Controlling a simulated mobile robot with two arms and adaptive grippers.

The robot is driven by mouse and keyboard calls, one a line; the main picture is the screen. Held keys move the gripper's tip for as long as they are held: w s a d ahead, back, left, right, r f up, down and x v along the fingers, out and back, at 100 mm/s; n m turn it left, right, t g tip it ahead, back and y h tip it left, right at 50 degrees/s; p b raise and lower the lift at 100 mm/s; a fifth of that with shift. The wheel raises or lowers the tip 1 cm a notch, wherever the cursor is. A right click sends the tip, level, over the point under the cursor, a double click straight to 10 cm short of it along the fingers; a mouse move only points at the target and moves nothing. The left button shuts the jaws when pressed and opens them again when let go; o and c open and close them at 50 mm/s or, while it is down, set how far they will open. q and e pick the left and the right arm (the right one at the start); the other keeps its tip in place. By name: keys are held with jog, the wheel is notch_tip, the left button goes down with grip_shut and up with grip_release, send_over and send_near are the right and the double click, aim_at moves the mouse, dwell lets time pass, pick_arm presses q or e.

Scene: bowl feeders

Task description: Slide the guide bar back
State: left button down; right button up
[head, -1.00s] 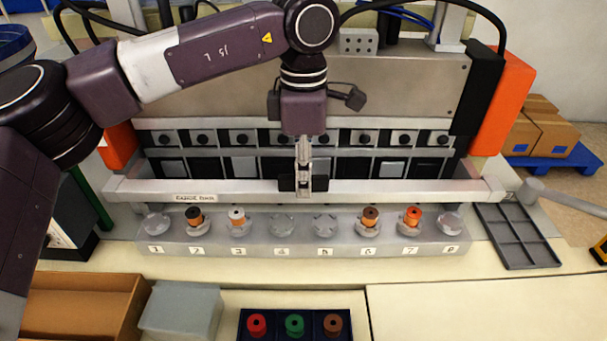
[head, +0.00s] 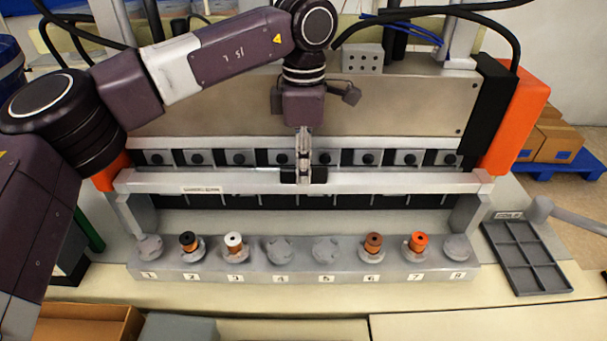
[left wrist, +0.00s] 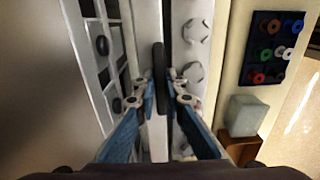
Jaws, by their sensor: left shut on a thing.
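The guide bar (head: 400,184) is a long pale-grey bar across the front of the machine, behind the row of numbered posts. It has a small label near its left end. My left gripper (head: 304,178) points down at the middle of the bar and is shut on its black handle. In the left wrist view the fingers of my left gripper (left wrist: 161,92) close on the dark upright handle (left wrist: 160,60), with the pale guide bar (left wrist: 147,25) running alongside. The fingertips partly hide the handle in the head view. My right gripper is not in view.
A post rail (head: 300,284) stands in front of the bar, with spools on posts 2, 3, 6 and 7. A grey compartment tray (head: 520,258) lies at right. Orange housings (head: 512,115) flank the machine. Bare space shows between bar and rail.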

pick_arm(q)
jog(key=shift+w+a+r, duration=0.1)
jog(key=shift+w+r, duration=0.05)
jog(key=shift+w, duration=0.2)
jog(key=shift+s+r, duration=0.1)
jog(key=shift+s, duration=0.15)
jog(key=c, duration=2.3)
grip_release()
jog(key=shift+w, duration=0.15)
jog(key=shift+c, duration=0.2)
jog(key=o, duration=0.4)
jog(key=shift+c, duration=0.2)
jog(key=shift+f, duration=0.2)
jog(key=shift+r, duration=0.1)
notch_tip(320, 180, up, 12)
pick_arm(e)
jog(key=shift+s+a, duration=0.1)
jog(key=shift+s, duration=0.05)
